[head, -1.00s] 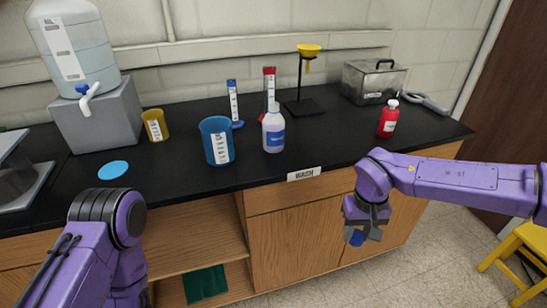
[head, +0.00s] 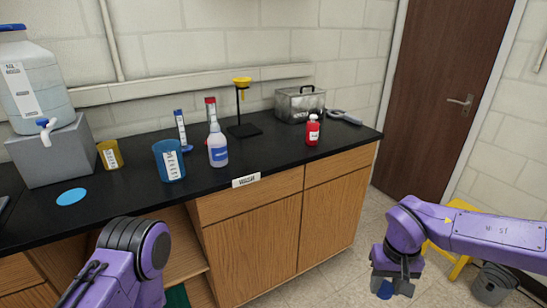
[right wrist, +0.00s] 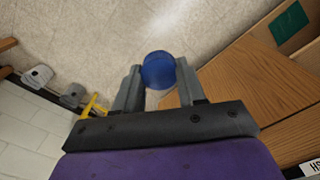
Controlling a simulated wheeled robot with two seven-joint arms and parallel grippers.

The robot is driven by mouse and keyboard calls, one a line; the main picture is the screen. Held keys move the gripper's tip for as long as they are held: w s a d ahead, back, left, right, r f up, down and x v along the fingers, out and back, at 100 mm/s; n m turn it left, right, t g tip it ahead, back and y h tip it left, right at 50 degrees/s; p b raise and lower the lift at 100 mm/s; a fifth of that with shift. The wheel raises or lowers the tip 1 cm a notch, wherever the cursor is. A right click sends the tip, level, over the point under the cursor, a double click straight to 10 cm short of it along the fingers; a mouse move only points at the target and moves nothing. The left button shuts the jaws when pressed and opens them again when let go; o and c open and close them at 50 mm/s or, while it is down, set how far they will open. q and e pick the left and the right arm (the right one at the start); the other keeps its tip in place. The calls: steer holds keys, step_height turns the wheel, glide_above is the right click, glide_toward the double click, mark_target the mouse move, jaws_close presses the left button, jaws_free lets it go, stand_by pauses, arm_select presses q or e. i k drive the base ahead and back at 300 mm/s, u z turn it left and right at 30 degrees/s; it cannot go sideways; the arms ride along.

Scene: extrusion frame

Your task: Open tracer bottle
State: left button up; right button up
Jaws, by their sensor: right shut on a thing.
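A small red bottle (head: 312,131) with a white label and a pale top stands upright on the black bench near its right end. My right gripper (head: 396,288) is off to the right of the bench, low over the floor and apart from the bottle. It is shut on a round blue cap-like thing (right wrist: 159,70), held between the fingertips in the right wrist view. Of my left arm only a purple link shows at the lower left; its gripper is out of view.
The bench (head: 270,150) also bears a white squeeze bottle (head: 217,150), a blue beaker (head: 169,161), a yellow beaker (head: 110,154), a funnel stand (head: 244,129) and a metal box (head: 299,104). A yellow stool (head: 458,205) and a grey bin (head: 492,284) stand on the floor at right.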

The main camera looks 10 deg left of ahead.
mark_target(217, 142)
steer(key=z, duration=0.55)
steer(key=i, duration=0.9)
steer(key=u, duration=1.2)
